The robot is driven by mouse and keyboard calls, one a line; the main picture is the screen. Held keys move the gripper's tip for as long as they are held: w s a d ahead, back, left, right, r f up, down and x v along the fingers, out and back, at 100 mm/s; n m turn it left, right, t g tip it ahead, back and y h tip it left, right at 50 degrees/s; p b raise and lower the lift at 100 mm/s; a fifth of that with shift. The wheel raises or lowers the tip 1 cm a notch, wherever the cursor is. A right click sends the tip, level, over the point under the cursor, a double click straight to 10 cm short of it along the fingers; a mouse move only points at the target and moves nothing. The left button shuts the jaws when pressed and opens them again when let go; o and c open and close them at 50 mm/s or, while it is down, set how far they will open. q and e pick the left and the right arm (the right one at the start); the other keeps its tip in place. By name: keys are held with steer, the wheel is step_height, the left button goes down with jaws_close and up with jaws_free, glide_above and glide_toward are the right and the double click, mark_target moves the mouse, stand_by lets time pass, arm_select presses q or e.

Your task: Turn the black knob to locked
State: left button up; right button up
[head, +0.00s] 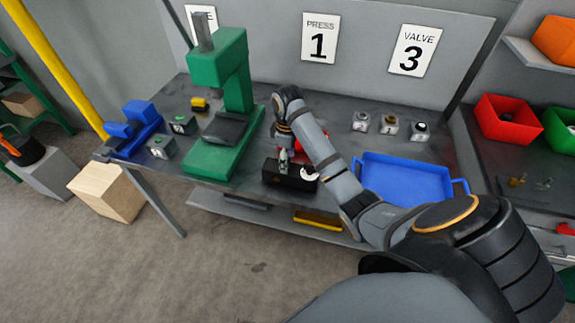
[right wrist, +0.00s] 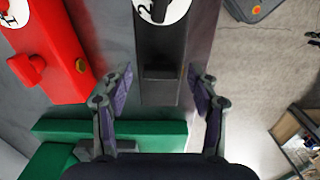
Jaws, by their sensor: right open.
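The black box (head: 288,178) sits near the front edge of the workbench, with a white dial on its right part. In the right wrist view the black box (right wrist: 175,35) runs up the middle, with a white dial marked 2 at its top. A dark raised block, apparently the black knob (right wrist: 159,72), is on its face; its exact setting cannot be read. My right gripper (right wrist: 160,80) is open, with one finger on each side of the box's near part, and nothing is held. My left gripper is out of view.
A red box (right wrist: 55,55) with a red knob and a dial marked 1 stands beside the black box. A green press (head: 228,110) stands to the left. A blue tray (head: 405,178) lies to the right. Small numbered blocks (head: 389,126) stand behind the tray.

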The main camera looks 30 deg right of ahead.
steer(key=c, duration=1.2)
steer(key=shift+o, duration=0.2)
steer(key=shift+r+p, duration=0.2)
steer(key=shift+p, duration=0.55)
steer(key=m+p, duration=0.6)
steer(key=p, duration=0.2)
steer(key=shift+r, duration=0.1)
steer(key=shift+m+p, duration=0.55)
steer(key=shift+m, duration=0.25)
steer(key=shift+f+m, duration=0.25)
steer(key=shift+m, duration=0.75)
steer(key=m, duration=0.4)
steer(key=shift+m, duration=2.1)
